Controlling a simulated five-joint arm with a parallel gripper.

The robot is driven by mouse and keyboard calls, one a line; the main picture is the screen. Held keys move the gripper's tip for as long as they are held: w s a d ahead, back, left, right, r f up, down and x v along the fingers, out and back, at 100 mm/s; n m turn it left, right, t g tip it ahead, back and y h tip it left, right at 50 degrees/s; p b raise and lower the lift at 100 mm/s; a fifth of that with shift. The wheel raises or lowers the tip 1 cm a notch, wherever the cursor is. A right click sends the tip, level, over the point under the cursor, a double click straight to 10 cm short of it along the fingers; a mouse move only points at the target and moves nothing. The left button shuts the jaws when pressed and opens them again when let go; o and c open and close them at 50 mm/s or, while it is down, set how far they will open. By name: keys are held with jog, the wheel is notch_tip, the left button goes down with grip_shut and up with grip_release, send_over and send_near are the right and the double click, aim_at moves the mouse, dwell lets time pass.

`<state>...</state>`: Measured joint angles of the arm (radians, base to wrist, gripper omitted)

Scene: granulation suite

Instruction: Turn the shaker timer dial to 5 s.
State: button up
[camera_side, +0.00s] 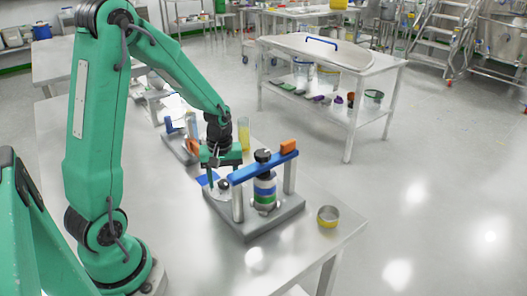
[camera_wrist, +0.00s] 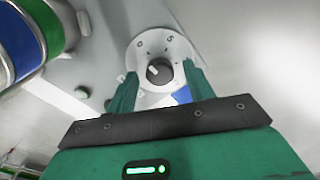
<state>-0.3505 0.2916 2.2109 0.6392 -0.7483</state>
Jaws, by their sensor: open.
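The timer dial is a black knob (camera_wrist: 159,71) with a pale pointer mark, set on a round white plate (camera_wrist: 150,45) in the wrist view. A 5 is readable at the plate's upper right; other marks are small or partly hidden. The pale mark lies on the knob's left part. My gripper (camera_wrist: 158,75) is open, its two green fingers on either side of the knob; I cannot tell whether they touch it. In the side view, my gripper (camera_side: 217,166) is above the dial plate (camera_side: 220,195) on the grey shaker base (camera_side: 250,225).
A blue clamp bar (camera_side: 258,167) with an orange handle (camera_side: 289,146) spans two posts over a banded jar (camera_side: 265,190), close right of my gripper. A small yellow-rimmed cup (camera_side: 327,216) stands near the table edge. A yellow cylinder (camera_side: 244,133) stands behind.

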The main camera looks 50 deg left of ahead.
jog(key=c, duration=1)
jog(key=shift+o, duration=0.2)
jog(key=shift+m, duration=0.4)
jog(key=m, duration=1.1)
jog(key=o, duration=1)
jog(key=shift+c, duration=0.2)
